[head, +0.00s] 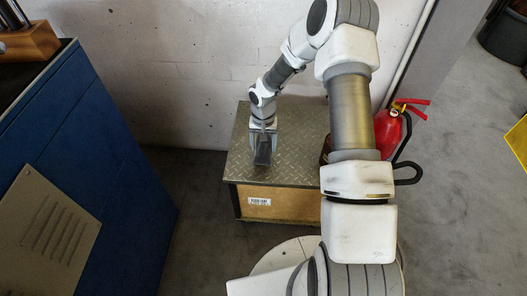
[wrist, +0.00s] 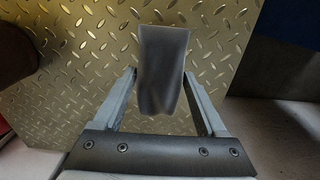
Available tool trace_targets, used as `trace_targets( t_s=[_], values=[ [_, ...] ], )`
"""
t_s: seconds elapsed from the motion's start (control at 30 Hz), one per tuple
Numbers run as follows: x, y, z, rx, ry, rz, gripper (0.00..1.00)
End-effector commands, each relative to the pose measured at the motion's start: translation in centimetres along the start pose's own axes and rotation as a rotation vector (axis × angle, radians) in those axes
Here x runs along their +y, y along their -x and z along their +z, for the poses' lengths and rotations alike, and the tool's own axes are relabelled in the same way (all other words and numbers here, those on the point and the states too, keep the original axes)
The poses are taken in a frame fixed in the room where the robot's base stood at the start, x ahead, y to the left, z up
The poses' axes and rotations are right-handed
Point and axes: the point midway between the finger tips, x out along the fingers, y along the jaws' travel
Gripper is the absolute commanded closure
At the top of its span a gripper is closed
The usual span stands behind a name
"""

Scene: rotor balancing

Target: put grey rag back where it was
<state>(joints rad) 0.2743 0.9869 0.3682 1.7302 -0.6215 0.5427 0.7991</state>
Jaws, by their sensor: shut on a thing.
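The grey rag (wrist: 163,65) hangs between the two fingers of my gripper (wrist: 160,80) in the wrist view. In the head view the rag (head: 263,154) shows as a dark strip below my gripper (head: 262,140). My gripper is shut on it, over the left part of a diamond-plate top (head: 295,170) on a low wooden cabinet. I cannot tell whether the rag's lower end touches the plate.
A dark round brown thing (wrist: 14,52) stands on the plate, mostly hidden behind my arm in the head view. A red fire extinguisher (head: 389,133) is right of the cabinet. A blue workbench (head: 110,150) stands left. The plate around the rag is clear.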

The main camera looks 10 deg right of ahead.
Motion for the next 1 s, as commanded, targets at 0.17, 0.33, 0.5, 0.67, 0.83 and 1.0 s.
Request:
trace_targets(
  t_s=[0.17,0.33,0.5,0.67,0.83,1.0],
  values=[
    [0.0,-2.9,0.0,-0.001,0.000,-0.001,0.70],
    [0.0,-2.8,0.0,0.000,0.000,-0.001,0.70],
    [0.0,-3.1,0.0,0.000,0.000,0.000,0.70],
    [0.0,-3.1,0.0,0.000,0.001,0.000,0.06],
    [0.1,-3.1,0.0,0.000,0.000,0.000,0.00],
    [0.1,-2.8,0.0,0.000,0.000,-0.001,0.00]
  ],
)
